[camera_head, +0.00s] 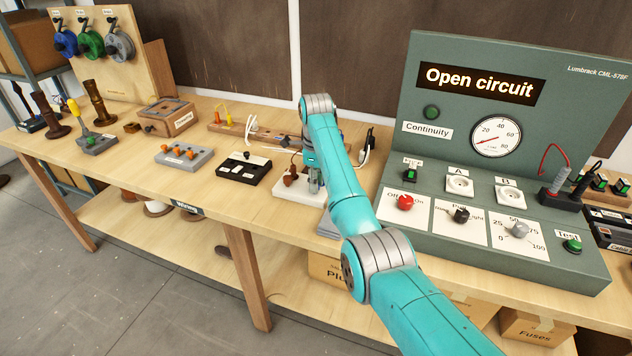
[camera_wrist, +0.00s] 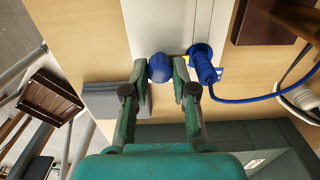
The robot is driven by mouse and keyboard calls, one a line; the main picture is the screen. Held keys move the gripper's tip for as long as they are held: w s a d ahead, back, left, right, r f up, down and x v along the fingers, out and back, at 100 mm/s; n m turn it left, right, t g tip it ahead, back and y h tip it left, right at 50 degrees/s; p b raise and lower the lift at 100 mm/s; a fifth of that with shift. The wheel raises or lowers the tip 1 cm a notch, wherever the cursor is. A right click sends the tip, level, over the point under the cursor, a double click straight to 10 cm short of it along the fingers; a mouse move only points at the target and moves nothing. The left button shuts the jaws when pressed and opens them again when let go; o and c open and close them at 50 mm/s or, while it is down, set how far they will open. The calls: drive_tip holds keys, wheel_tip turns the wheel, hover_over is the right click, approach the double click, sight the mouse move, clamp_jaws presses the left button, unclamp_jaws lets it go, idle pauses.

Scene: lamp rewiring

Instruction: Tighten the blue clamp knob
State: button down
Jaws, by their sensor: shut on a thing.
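The blue clamp knob (camera_wrist: 160,67) sits at the end of a white base (camera_wrist: 165,22) in the wrist view. My gripper (camera_wrist: 162,75) has its two fingers on either side of the knob and is shut on it. A blue plug-like part with a blue cord (camera_wrist: 204,66) stands close to the right of the right finger. In the head view my gripper (camera_head: 316,178) reaches down to the white base (camera_head: 290,188) on the bench. There the arm hides the knob, and a brown part stands on the base to the left.
The green test panel (camera_head: 560,150) reads "Open circuit" and stands right of my arm. A black tray (camera_head: 243,168) and a grey block with orange pegs (camera_head: 184,157) lie left. In the wrist view a grey block (camera_wrist: 103,98) lies left of the fingers. The front-left wooden bench top (camera_head: 130,165) is clear.

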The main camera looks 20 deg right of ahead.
drive_tip(key=c, duration=1.2)
unclamp_jaws()
drive_tip(key=shift+w+r, duration=0.1)
drive_tip(key=shift+r, duration=3.65)
